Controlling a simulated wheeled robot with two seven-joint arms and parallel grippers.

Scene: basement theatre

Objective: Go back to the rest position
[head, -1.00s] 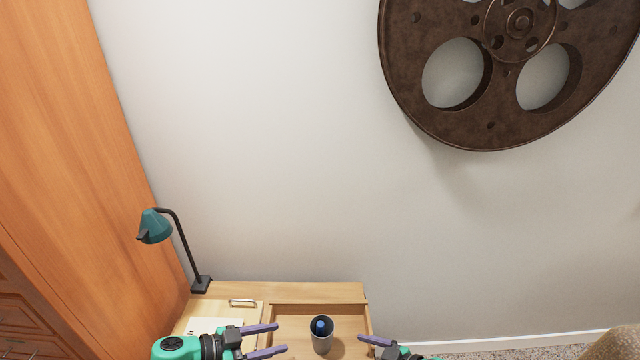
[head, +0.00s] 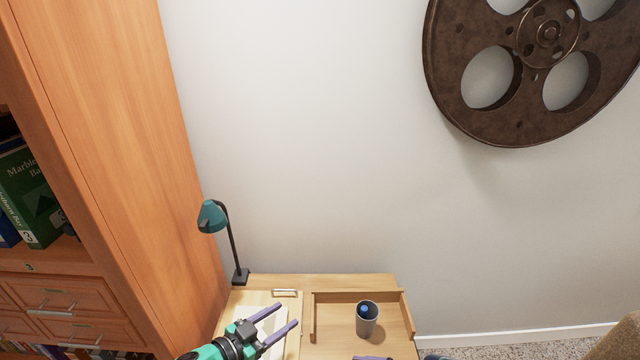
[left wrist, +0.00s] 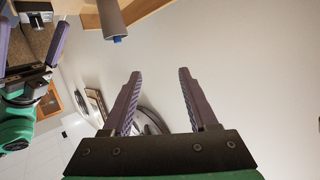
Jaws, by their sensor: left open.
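My left gripper (head: 288,315) is over the left part of the desk in the head view, its two purple fingers apart and nothing between them. It also shows open and empty in the left wrist view (left wrist: 160,73). My right gripper is mostly cut off in the head view, with a bit of purple finger (head: 372,358) at the bottom edge. In the left wrist view, its purple fingers (left wrist: 32,42) stand apart at the left edge.
A grey cup (head: 367,328) with something blue inside stands in the desk's edged right section. A teal lamp (head: 212,217) and a clipboard (head: 285,293) are on the left. A wooden bookcase (head: 120,150) rises beside the desk (head: 345,281). A film reel (head: 530,75) hangs on the wall.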

